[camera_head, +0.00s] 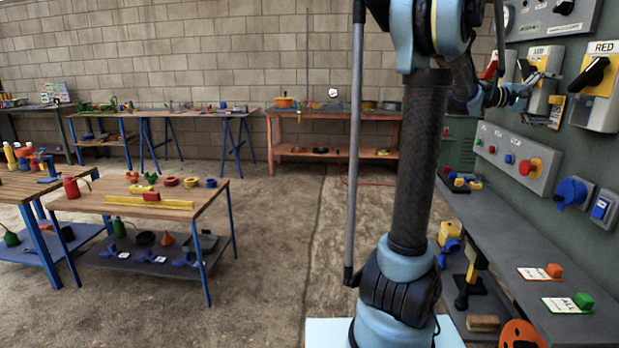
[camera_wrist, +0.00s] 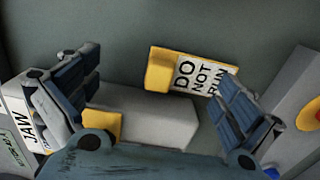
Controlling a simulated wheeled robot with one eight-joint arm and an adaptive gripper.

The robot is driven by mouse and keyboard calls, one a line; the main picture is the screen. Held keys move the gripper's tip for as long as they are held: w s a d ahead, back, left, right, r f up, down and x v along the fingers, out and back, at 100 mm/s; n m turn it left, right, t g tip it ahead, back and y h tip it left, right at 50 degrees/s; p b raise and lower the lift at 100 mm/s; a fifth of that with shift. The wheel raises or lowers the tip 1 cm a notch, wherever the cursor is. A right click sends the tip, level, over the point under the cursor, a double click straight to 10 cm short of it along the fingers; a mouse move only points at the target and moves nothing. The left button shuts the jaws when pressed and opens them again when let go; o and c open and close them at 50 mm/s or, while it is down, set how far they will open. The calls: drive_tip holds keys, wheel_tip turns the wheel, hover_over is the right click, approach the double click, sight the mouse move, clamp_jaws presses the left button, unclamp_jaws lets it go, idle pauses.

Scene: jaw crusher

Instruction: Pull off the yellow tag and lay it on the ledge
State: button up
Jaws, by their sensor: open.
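The yellow tag (camera_wrist: 195,76) reads "DO NOT RUN" and lies against the grey-green wall in the wrist view, with a plain yellow block at its left end. In the head view the tag (camera_head: 557,112) shows small and tilted, just right of my gripper (camera_head: 523,93). In the wrist view my gripper (camera_wrist: 152,72) is open. Its two fingers stand left and right of the tag, with the right finger overlapping the tag's right end in the picture. I cannot tell whether they touch it. The grey ledge (camera_head: 490,232) runs below the wall panel.
A grey box (camera_wrist: 160,115) sits between the fingers in the wrist view. Switch boxes, including RED (camera_head: 598,80), and a button panel (camera_head: 516,158) crowd the wall.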

drive_tip(key=shift+f, duration=0.9)
idle(0.5)
idle(0.4)
drive_tip(key=shift+s+a, duration=0.1)
drive_tip(key=c, duration=2.3)
drive_tip(key=shift+f, duration=0.15)
clamp_jaws()
drive_tip(key=shift+a, duration=0.4)
drive_tip(key=shift+w+a, duration=0.25)
drive_tip(key=shift+a, duration=1)
drive_tip(key=shift+w+a, duration=0.2)
drive_tip(key=shift+a, duration=1)
